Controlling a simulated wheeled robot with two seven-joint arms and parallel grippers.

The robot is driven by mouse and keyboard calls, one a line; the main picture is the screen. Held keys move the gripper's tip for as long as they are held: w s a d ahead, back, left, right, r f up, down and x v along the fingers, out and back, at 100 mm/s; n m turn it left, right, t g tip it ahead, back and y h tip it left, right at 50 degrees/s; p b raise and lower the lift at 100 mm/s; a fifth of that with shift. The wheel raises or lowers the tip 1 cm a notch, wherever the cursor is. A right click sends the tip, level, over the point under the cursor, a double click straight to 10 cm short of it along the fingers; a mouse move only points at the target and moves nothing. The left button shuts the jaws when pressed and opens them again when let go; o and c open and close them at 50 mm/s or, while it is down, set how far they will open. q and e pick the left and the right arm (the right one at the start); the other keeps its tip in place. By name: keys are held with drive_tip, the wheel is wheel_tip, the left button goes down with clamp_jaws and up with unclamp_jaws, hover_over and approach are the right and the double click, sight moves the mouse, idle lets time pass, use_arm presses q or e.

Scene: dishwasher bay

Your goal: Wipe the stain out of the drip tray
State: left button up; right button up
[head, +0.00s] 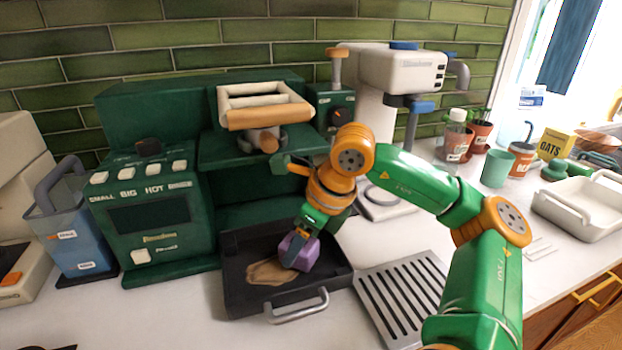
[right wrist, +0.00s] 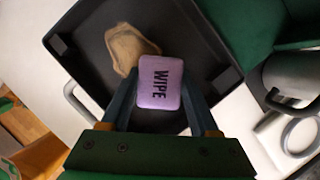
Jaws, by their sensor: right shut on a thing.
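The black drip tray (head: 240,298) sits on the counter in front of the green coffee machine. A tan stain (head: 270,273) lies on the tray floor; in the right wrist view the stain (right wrist: 128,48) is just beyond and left of the sponge. My right gripper (head: 297,253) is shut on a purple sponge (head: 304,253) inside the tray, at the stain's right edge. In the right wrist view the sponge (right wrist: 160,82) is marked WIPE and held between both fingers. I cannot tell whether it touches the tray floor. My left gripper is not in view.
The green coffee machine (head: 150,215) stands behind the tray. A metal slotted grate (head: 402,290) lies on the counter right of the tray. A blue water container (head: 80,235) stands at left. A white tray (head: 580,210), jars and a green cup (head: 496,169) stand at right. The front-left counter is mostly clear.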

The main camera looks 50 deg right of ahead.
drive_tip(key=shift+w+a+r, duration=0.1)
drive_tip(key=shift+w+a, duration=0.15)
drive_tip(key=shift+a, duration=0.25)
drive_tip(key=a+p, duration=0.1)
drive_tip(key=p, duration=0.1)
drive_tip(key=w+a+p, duration=0.1)
drive_tip(key=p, duration=0.1)
drive_tip(key=shift+w+a+r, duration=0.15)
drive_tip(key=shift+w+a, duration=0.1)
drive_tip(key=shift+a, duration=0.05)
drive_tip(key=shift+w+a+f+p, duration=0.35)
drive_tip(key=shift+a+p, duration=0.2)
drive_tip(key=shift+p, duration=0.15)
drive_tip(key=shift+w+a+p, duration=0.4)
drive_tip(key=shift+a+p, duration=0.1)
drive_tip(key=shift+a, duration=0.15)
drive_tip(key=shift+w+a+p, duration=0.35)
drive_tip(key=shift+a+p, duration=0.15)
drive_tip(key=shift+a, duration=0.1)
drive_tip(key=shift+w+a+f, duration=0.1)
drive_tip(key=shift+w+a, duration=0.15)
drive_tip(key=shift+a, duration=0.1)
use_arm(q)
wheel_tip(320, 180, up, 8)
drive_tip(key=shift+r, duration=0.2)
use_arm(e)
drive_tip(key=shift+d, duration=0.1)
